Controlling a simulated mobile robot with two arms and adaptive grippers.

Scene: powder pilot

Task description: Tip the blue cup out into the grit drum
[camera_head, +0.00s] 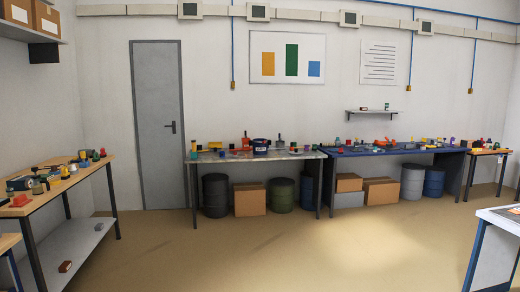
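Neither of my grippers is in the head view. No blue cup can be made out for sure at this distance. A dark blue tub with a pale label (261,147) stands on the grey-topped bench (223,157) by the far wall. Several drums stand on the floor under the far benches: a black one (215,196), an olive green one (282,196), a grey one (412,182) and a blue one (434,183). I cannot tell which is the grit drum. Their insides are not visible.
A wooden bench (92,172) with many small items stands at the left. A blue bench (385,152), also cluttered, adjoins the grey-topped one. A white-topped table (503,220) is at the right edge. Cardboard boxes (250,199) sit under the benches. The middle floor (260,255) is clear.

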